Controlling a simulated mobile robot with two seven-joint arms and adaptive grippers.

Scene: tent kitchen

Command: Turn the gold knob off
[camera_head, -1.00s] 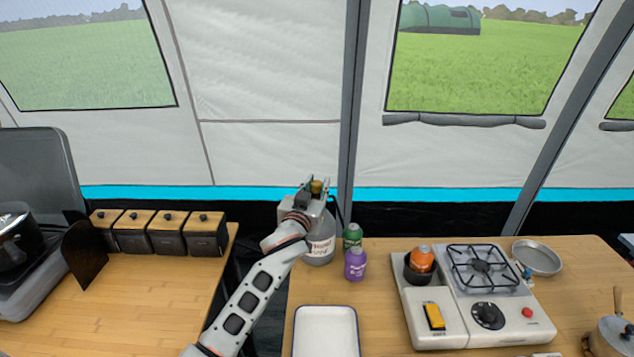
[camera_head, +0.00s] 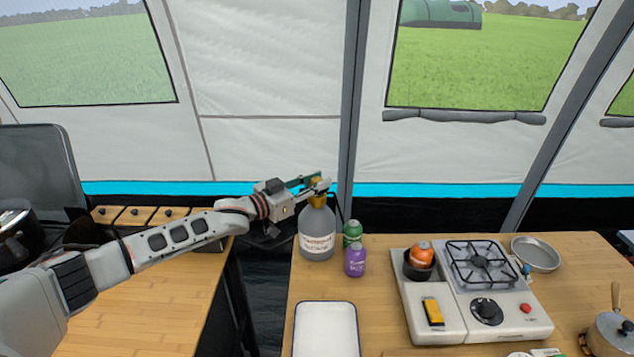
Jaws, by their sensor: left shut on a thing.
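The gold knob (camera_head: 317,201) sits on top of a grey propane tank (camera_head: 317,236) with a white label. The tank stands upright at the back left of the right-hand wooden table. My left gripper (camera_head: 318,186) reaches in from the left at the tank's top. Its fingers are shut on the gold knob and partly hide it. My right gripper is not in view.
A green canister (camera_head: 352,232) and a purple canister (camera_head: 355,260) stand right beside the tank. A white tray (camera_head: 326,306) lies in front. A camp stove (camera_head: 486,312) with an orange canister (camera_head: 421,254) stands to the right. Black boxes with wooden lids (camera_head: 138,215) stand left, behind my arm.

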